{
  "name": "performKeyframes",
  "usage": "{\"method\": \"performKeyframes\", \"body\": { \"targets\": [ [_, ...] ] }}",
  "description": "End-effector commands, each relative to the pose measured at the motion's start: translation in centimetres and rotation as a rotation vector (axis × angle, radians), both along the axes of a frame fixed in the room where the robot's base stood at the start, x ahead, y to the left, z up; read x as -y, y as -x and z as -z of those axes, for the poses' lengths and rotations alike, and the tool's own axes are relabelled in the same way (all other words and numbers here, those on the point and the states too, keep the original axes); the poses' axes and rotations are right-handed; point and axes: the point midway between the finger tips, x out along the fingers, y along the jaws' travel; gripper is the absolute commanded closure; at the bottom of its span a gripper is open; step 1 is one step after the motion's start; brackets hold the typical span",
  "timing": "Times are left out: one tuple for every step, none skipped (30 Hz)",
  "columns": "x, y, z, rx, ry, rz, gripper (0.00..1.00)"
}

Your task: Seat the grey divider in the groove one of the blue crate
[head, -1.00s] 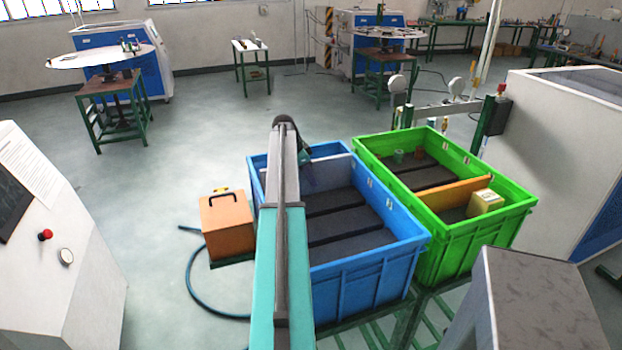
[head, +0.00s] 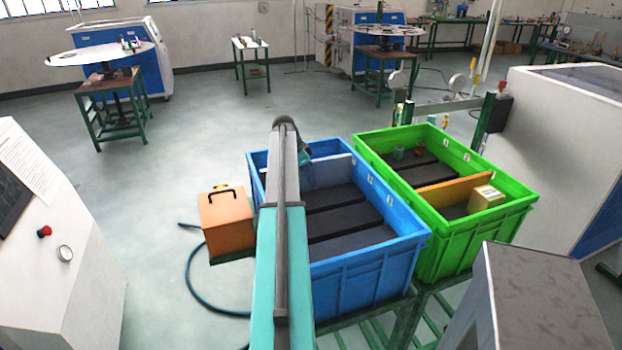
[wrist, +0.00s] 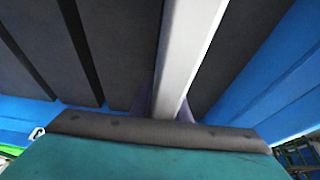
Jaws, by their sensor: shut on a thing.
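The grey divider (head: 331,172) stands across the far end of the blue crate (head: 372,262), beyond the dark floor sections. In the wrist view the divider (wrist: 192,48) is a pale strip running away from my gripper (wrist: 168,108). The fingers are shut on it, one on each side. In the head view my arm covers most of the gripper and the divider's left part. Dark floor lies below the divider on both sides in the wrist view. I cannot tell whether its lower edge is in a groove.
A green crate (head: 470,254) stands at the right, holding an orange divider (head: 455,191), a yellowish box (head: 486,198) and small cups. An orange case (head: 227,226) is left of the blue crate. A grey-topped cabinet (head: 537,285) is at front right. The floor at left is open.

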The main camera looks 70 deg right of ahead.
Motion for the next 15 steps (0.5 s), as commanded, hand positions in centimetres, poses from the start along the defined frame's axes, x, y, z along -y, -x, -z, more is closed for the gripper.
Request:
{"method": "performKeyframes", "body": {
  "targets": [
    [0.01, 0.01, 0.09, 0.0, 0.0, 0.0, 1.0],
    [0.01, 0.01, 0.14, 0.0, 0.0, 0.0, 1.0],
    [0.01, 0.01, 0.21, 0.0, 0.0, 0.0, 1.0],
    [0.01, 0.01, 0.26, 0.0, 0.0, 0.0, 1.0],
    [0.01, 0.01, 0.31, 0.0, 0.0, 0.0, 1.0],
    [0.0, 0.0, 0.38, 0.0, 0.0, 0.0, 1.0],
    [0.0, 0.0, 0.42, 0.0, 0.0, 0.0, 1.0],
    [0.01, 0.01, 0.47, 0.0, 0.0, 0.0, 1.0],
    [0.0, 0.01, 0.54, 0.0, 0.0, 0.0, 1.0],
    [0.01, 0.01, 0.59, 0.0, 0.0, 0.0, 1.0],
    [0.01, 0.01, 0.65, 0.0, 0.0, 0.0, 1.0],
    [0.01, 0.01, 0.7, 0.0, 0.0, 0.0, 1.0],
    [0.01, 0.01, 0.75, 0.0, 0.0, 0.0, 1.0],
    [0.0, 0.01, 0.8, 0.0, 0.0, 0.0, 1.0],
    [0.0, 0.0, 0.87, 0.0, 0.0, 0.0, 1.0]
  ]
}}
